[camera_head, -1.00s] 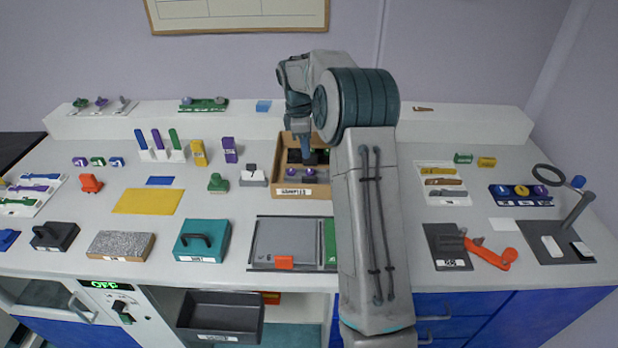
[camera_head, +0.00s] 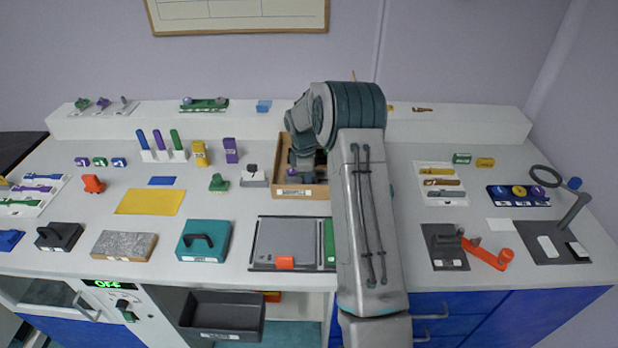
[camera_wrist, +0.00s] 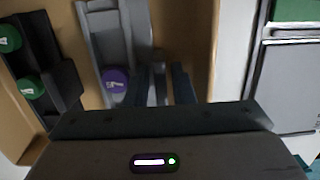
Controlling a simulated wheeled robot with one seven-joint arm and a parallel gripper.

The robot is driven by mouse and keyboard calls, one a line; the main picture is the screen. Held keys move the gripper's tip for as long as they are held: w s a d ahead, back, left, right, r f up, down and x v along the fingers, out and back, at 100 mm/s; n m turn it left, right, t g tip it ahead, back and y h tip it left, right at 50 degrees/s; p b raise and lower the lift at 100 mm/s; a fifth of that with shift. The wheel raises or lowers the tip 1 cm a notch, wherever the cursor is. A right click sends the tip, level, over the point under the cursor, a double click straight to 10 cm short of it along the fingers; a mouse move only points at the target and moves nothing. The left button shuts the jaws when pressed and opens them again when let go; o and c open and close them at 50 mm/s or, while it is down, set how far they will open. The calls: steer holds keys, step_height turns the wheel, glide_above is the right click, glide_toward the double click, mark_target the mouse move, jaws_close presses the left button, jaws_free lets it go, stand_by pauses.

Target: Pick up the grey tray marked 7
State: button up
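In the wrist view, a grey tray (camera_wrist: 112,42) with a purple disc (camera_wrist: 115,80) lies in the wooden box. A darker tray (camera_wrist: 45,62) with green discs lies to its left. The disc marks are too blurred to read, so I cannot tell which tray bears a 7. My gripper (camera_wrist: 168,85) reaches into the box just right of the purple disc.
The box walls stand close around my gripper.

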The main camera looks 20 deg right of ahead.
jaws_close()
